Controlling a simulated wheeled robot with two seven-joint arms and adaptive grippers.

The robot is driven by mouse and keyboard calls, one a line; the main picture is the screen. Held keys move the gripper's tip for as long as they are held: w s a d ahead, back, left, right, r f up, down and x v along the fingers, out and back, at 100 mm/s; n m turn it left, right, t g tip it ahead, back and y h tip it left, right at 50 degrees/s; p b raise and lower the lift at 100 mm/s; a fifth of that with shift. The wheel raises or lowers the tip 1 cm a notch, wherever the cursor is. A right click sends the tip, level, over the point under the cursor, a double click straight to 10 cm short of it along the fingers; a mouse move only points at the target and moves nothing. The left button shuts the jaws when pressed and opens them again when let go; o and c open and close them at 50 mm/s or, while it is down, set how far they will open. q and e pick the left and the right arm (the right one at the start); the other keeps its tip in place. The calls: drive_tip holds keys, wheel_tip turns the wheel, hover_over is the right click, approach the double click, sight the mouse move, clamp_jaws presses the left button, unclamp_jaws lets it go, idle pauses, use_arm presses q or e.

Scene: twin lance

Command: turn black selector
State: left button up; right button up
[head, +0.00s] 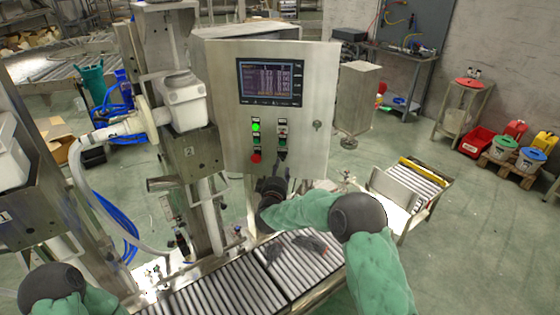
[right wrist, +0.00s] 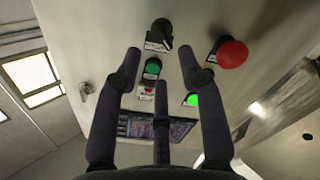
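The black selector (right wrist: 160,35) is a dark knob with a label plate on the pale panel, near the top of the right wrist view. In the head view the selector (head: 282,154) is low on the control panel, at the bottom of the right-hand column of controls. My right gripper (head: 280,168) is just below it in the head view. In the right wrist view the right gripper (right wrist: 160,54) is open, with its fingers spread and the selector just beyond and between the two outer tips. I see no contact. My left gripper is not in view.
A red mushroom button (right wrist: 232,53) is beside the selector. A green button (right wrist: 152,68) and a lit green button (right wrist: 191,99) are near the fingers. A screen (head: 271,82) is higher on the panel. A roller conveyor (head: 222,292) runs below.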

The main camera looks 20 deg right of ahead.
sight(282, 159)
drive_tip(key=x, duration=0.6)
drive_tip(key=shift+w+d, duration=0.1)
drive_tip(key=shift+w, duration=0.15)
clamp_jaws()
